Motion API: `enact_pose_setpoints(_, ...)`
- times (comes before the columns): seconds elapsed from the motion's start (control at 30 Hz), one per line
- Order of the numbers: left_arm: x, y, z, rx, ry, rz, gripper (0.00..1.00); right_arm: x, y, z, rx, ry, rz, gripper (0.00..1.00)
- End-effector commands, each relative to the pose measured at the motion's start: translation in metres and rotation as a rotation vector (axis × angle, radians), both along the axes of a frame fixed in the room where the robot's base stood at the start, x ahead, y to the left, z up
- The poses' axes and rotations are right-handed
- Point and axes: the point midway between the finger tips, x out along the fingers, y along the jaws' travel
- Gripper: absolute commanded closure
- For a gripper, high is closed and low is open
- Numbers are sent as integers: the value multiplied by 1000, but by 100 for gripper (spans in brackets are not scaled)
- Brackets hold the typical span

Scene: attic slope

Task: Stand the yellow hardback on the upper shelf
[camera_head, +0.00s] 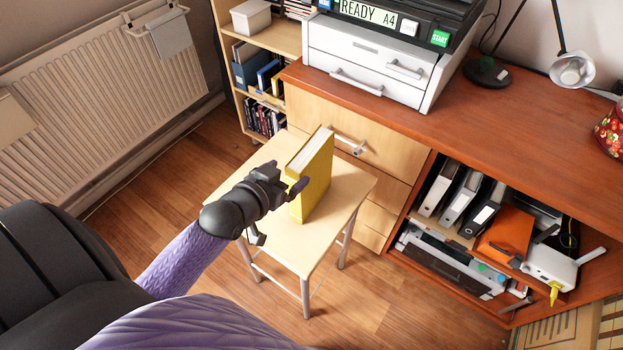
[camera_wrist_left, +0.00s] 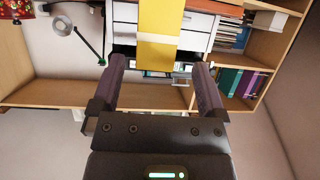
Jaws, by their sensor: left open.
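The yellow hardback (camera_head: 314,178) stands upright on a small pale wooden stool (camera_head: 340,205), its pale page edges facing up. My left gripper (camera_head: 281,210) is open at the near left side of the book. In the left wrist view the book (camera_wrist_left: 161,28) shows between and beyond the two open fingers (camera_wrist_left: 160,68); I cannot tell whether either finger touches it. A pale wooden bookcase stands behind, with an upper shelf (camera_head: 284,40) holding a white box and magazines. My right gripper is not in view.
A lower bookcase shelf holds blue and yellow books (camera_head: 268,75). A reddish desk (camera_head: 480,110) carries a printer (camera_head: 370,65) and a lamp (camera_head: 572,70). Binders (camera_head: 460,197) and a white router (camera_head: 550,265) fill its open compartment. A radiator (camera_head: 110,90) lines the left wall.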

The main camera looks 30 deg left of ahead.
Motion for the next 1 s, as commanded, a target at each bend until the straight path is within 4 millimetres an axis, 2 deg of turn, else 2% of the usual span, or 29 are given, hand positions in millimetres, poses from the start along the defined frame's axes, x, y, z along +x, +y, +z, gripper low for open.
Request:
enact_pose_setpoints(0.2,40,-5,-17,0,0,0,6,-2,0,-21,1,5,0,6)
enact_pose_setpoints(0.3,51,-5,-21,1,1,0,6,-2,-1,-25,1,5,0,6)
enact_pose_setpoints(0.53,53,-5,-19,1,2,0,6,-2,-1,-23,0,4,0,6)
enact_pose_setpoints(0.9,53,-5,-19,2,2,-1,84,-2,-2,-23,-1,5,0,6)
enact_pose_setpoints(0.97,53,-5,-19,2,2,-1,97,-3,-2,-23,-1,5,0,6)
enact_pose_setpoints(1.0,53,-5,-19,2,2,-1,100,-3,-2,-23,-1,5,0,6)
